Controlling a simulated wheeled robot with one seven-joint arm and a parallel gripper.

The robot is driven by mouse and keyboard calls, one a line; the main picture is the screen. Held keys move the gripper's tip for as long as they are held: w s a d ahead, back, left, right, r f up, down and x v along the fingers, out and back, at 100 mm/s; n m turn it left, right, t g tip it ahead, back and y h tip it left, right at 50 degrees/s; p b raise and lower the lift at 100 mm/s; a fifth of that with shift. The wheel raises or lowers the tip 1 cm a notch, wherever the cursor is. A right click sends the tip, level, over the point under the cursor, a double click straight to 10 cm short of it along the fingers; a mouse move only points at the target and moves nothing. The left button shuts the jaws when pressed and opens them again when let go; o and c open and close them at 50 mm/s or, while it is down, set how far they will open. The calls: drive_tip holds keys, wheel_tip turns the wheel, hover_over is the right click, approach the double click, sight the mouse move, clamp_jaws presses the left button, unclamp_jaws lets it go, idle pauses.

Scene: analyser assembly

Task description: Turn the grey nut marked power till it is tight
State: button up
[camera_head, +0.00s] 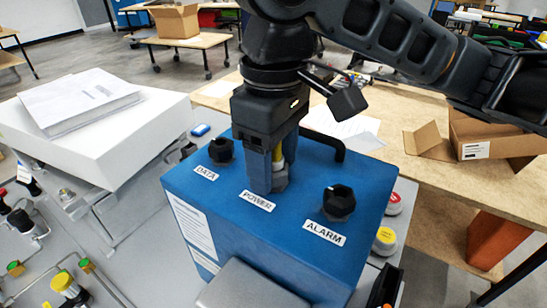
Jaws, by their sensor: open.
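A blue box (300,262) carries three labelled spots on its top: DATA, POWER and ALARM. My gripper (268,182) points straight down over the POWER spot, just behind its label (257,201). A grey nut (281,182) shows beside the near finger, low on the box top, with a yellow piece (277,156) above it between the fingers. The jaws are open around this connector. The finger hides much of the nut, so I cannot tell whether they touch.
A black nut (221,149) stands at DATA and another (339,202) at ALARM, close on either side. A black handle (325,145) rises behind. A white box with papers (85,110) is at left, an open carton (490,138) at right.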

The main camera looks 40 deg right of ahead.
drive_tip(key=n, duration=0.6)
drive_tip(key=shift+f+b, duration=0.1)
drive_tip(key=shift+b, duration=0.3)
drive_tip(key=n, duration=0.5)
drive_tip(key=shift+b, duration=0.3)
